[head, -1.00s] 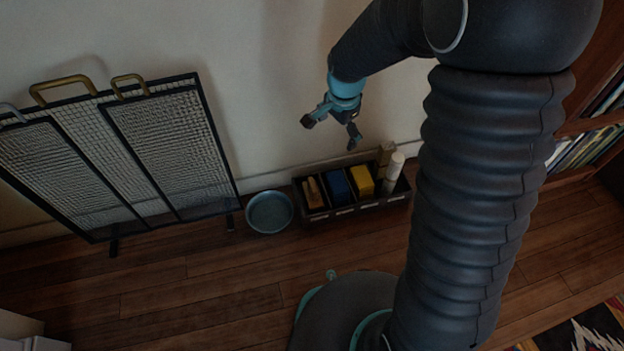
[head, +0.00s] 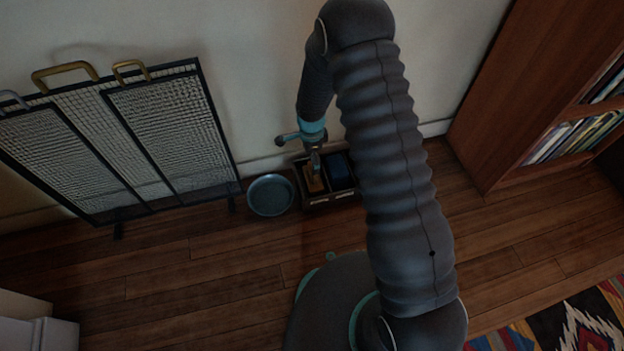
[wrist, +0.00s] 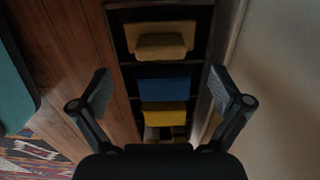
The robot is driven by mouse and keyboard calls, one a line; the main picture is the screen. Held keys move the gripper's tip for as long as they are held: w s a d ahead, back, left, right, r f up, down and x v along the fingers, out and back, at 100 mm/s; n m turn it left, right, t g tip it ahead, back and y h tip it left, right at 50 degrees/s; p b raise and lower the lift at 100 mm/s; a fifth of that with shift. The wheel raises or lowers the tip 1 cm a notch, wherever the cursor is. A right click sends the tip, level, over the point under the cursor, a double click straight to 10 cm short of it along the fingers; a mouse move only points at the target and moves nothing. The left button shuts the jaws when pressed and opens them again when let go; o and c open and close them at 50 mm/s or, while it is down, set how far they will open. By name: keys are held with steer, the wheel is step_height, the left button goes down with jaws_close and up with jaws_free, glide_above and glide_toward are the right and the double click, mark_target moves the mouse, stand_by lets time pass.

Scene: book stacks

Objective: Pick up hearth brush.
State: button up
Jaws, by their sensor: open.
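What looks like the hearth brush, a tan piece with a raised wooden grip (head: 314,184), lies in the left end compartment of a dark divided box (head: 318,206). In the wrist view the same tan brush (wrist: 161,43) lies across the far compartment. My gripper (head: 298,153) is open and empty above the left part of the box. In the wrist view my gripper (wrist: 162,90) has its fingers spread on either side of the box, apart from the brush.
A blue item (wrist: 165,87) and a yellow one (wrist: 165,113) fill neighbouring compartments. A round blue-grey dish (head: 270,195) sits left of the box. A mesh fire screen (head: 165,125) stands further left. The wall is close behind; a bookcase (head: 500,120) stands right.

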mark_target(313, 177)
steer(key=f, duration=0.6)
steer(key=f+b, duration=0.1)
steer(key=f, duration=0.1)
steer(key=shift+d+f, duration=0.25)
steer(key=shift+f, duration=0.15)
steer(key=c, duration=1.3)
